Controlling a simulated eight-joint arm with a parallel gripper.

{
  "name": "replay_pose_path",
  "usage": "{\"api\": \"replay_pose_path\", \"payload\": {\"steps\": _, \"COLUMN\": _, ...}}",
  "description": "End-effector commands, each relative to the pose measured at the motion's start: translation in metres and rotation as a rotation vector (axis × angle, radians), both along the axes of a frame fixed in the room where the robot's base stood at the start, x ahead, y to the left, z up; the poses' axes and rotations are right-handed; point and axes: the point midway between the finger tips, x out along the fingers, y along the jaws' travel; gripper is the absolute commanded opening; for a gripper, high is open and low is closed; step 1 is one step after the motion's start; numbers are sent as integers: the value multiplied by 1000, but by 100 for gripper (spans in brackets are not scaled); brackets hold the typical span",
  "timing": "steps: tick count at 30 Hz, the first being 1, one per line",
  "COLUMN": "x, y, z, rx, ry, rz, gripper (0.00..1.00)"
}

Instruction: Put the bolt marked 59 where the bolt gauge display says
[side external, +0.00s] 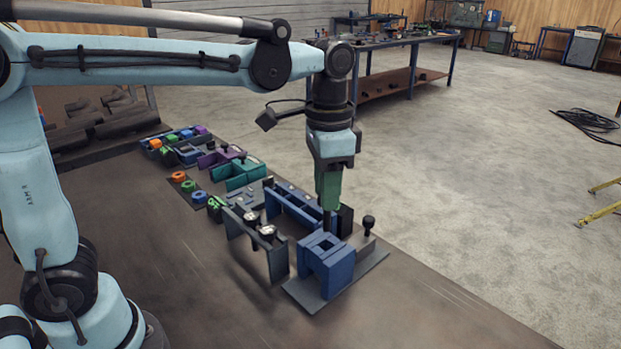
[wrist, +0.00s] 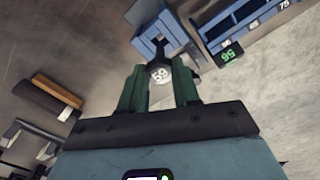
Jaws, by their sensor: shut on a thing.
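My gripper (side external: 328,205) points straight down, with its green fingers (wrist: 160,92) shut on the bolt marked 59 (wrist: 159,74). The round pale bolt head shows its number between the fingertips in the wrist view. In the side view the bolt's dark shank (side external: 327,224) hangs above or just behind the top of a blue slotted block (side external: 327,275); I cannot tell whether it touches. The block also shows in the wrist view (wrist: 150,45). A small display with green digits (wrist: 229,55) sits by a blue rack; the digits are tilted and I cannot read them surely.
The blue rack (wrist: 245,32), with white number labels, stands close beside the block, and shows behind it in the side view (side external: 290,208). A black-knobbed part (side external: 369,223) stands right of the block. Two round-headed bolts sit on a dark stand (side external: 272,256). The front bench is clear.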

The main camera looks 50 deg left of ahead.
Motion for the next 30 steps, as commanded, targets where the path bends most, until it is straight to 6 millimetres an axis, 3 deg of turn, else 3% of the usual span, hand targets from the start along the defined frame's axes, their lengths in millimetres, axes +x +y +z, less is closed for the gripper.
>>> {"api": "replay_pose_path", "payload": {"steps": 30, "x": 0, "y": 0, "z": 77, "rx": 0, "ry": 0, "rz": 0, "gripper": 0}}
